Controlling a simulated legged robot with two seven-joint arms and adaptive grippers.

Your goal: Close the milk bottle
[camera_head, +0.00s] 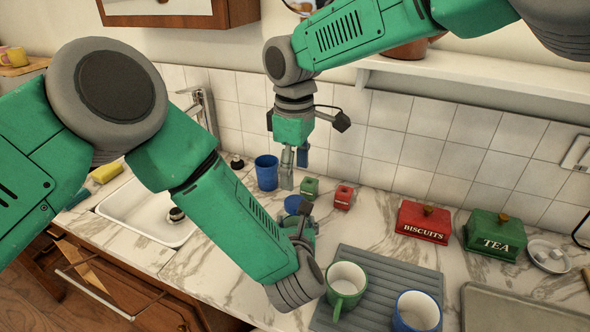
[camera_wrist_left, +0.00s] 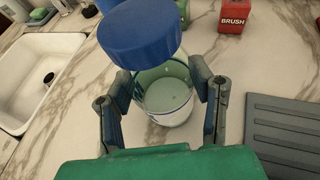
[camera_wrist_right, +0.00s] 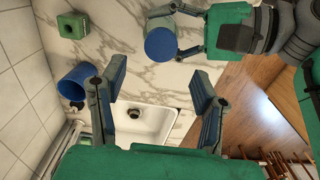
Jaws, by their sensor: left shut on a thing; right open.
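The milk bottle (camera_wrist_left: 168,98) is clear glass with white milk low inside; it stands on the marble counter. My left gripper (camera_wrist_left: 165,80) is shut on its body, one finger on each side. A round blue cap (camera_wrist_left: 140,35) is at the bottle's top; whether it is fully seated cannot be told. The cap also shows from above in the right wrist view (camera_wrist_right: 160,45) and in the head view (camera_head: 295,204), where my left gripper (camera_head: 304,228) hides most of the bottle. My right gripper (camera_head: 295,166) is open and empty, above the counter behind the cap.
A blue cup (camera_head: 266,172), a green box (camera_head: 309,187) and a red box (camera_head: 343,198) stand near the tiled wall. The sink (camera_head: 150,212) is left. A grey mat (camera_head: 372,262) with a green mug (camera_head: 346,284) and a blue mug (camera_head: 418,311) is right.

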